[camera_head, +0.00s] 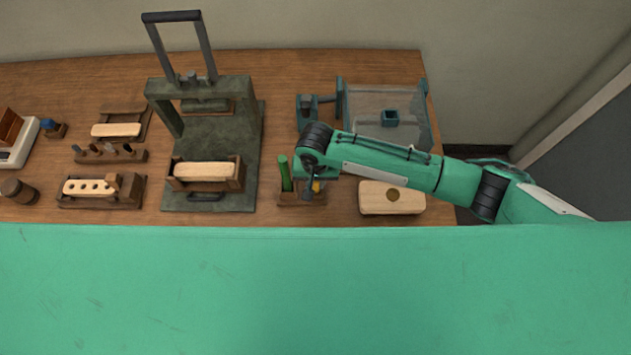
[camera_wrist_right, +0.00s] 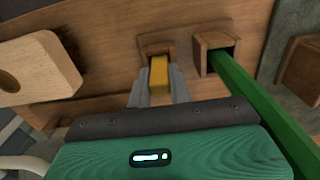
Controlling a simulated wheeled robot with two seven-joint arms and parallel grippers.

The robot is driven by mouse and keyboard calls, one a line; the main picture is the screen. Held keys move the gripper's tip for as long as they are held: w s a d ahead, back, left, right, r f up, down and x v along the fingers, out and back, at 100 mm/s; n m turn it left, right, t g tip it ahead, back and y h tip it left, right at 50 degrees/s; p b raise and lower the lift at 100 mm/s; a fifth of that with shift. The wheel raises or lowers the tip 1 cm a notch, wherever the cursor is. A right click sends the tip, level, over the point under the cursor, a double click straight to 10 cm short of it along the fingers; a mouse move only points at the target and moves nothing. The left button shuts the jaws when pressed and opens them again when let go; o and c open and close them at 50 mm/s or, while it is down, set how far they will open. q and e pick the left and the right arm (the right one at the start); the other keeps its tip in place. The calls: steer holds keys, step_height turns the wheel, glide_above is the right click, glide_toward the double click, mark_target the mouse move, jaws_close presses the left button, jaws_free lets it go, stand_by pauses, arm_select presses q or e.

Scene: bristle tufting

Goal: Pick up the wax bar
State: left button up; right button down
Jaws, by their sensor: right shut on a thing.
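The wax bar (camera_wrist_right: 159,76) is a small yellow bar in the right wrist view. It stands in a small wooden socket (camera_wrist_right: 157,48), and its lower end is hidden there. My right gripper (camera_wrist_right: 157,84) is shut on the bar, with one grey finger on each side. In the head view the yellow bar (camera_head: 317,187) shows just below my right gripper (camera_head: 314,190), at the small wooden holder (camera_head: 300,199). My left gripper is not in view.
A green stick (camera_head: 285,174) stands in the same holder, close beside my right gripper. A pale wooden block (camera_head: 415,203) with a round dark mark lies to the right. A dark press (camera_head: 230,140) stands to the left. A clear-walled box (camera_head: 415,105) is behind.

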arm_select(q)
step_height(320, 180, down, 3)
steer(key=b, duration=0.3)
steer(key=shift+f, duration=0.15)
arm_select(e)
step_height(320, 180, up, 20)
steer(key=shift+f, duration=0.2)
